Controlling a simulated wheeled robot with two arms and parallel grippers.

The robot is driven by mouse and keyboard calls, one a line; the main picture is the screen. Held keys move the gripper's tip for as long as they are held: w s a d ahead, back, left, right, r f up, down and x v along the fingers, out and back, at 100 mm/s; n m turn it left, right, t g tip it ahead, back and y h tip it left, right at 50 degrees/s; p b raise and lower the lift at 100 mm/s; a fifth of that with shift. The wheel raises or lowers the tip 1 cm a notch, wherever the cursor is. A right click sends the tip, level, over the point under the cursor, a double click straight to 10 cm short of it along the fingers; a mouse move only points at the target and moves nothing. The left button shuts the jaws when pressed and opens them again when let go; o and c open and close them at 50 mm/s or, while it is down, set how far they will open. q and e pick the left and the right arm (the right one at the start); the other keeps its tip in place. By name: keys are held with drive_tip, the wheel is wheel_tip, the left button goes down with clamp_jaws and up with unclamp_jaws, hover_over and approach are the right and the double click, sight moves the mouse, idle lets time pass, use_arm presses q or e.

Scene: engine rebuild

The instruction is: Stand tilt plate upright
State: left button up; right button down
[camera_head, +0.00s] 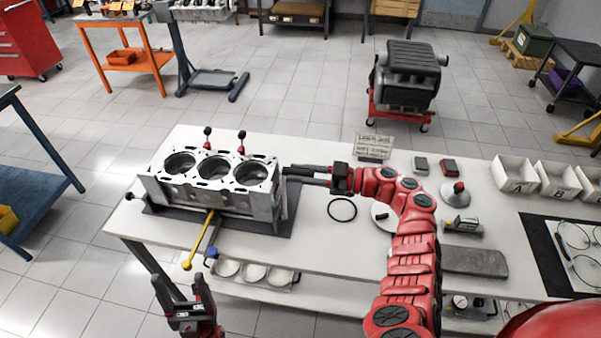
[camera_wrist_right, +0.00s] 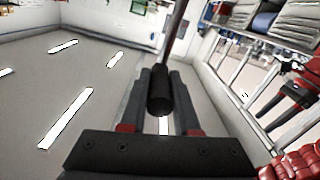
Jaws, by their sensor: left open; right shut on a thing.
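The engine block (camera_head: 215,176), grey with three large bores, sits in a grey fixture on the white table, standing on a dark mat. I cannot clearly make out the tilt plate apart from this fixture. My right gripper (camera_head: 290,173) reaches in from the right at the fixture's right end. In the right wrist view its fingers (camera_wrist_right: 160,78) are shut on a black handle (camera_wrist_right: 159,98) at the end of a thin rod. In the head view the fingers mostly hide that handle. My left gripper (camera_head: 186,312) is open and empty, in front of the table's front edge.
A yellow lever (camera_head: 201,242) sticks out from the fixture's front. Two red-and-black knobs (camera_head: 208,132) stand behind the block. A black ring (camera_head: 342,209) lies to the right, near my right arm. A lower shelf holds round parts (camera_head: 256,272).

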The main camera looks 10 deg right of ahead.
drive_tip(key=shift+s, duration=0.15)
idle(0.8)
drive_tip(key=s+a+f+n+b, duration=0.2)
drive_tip(key=s+n, duration=0.1)
drive_tip(key=s, duration=0.2)
drive_tip(key=s+a+f+n+b, duration=0.1)
drive_tip(key=s+f+n, duration=0.1)
drive_tip(key=s+n, duration=0.2)
drive_tip(key=shift+s+a+b, duration=0.35)
drive_tip(key=shift+s+a, duration=0.05)
drive_tip(key=shift+s, duration=0.8)
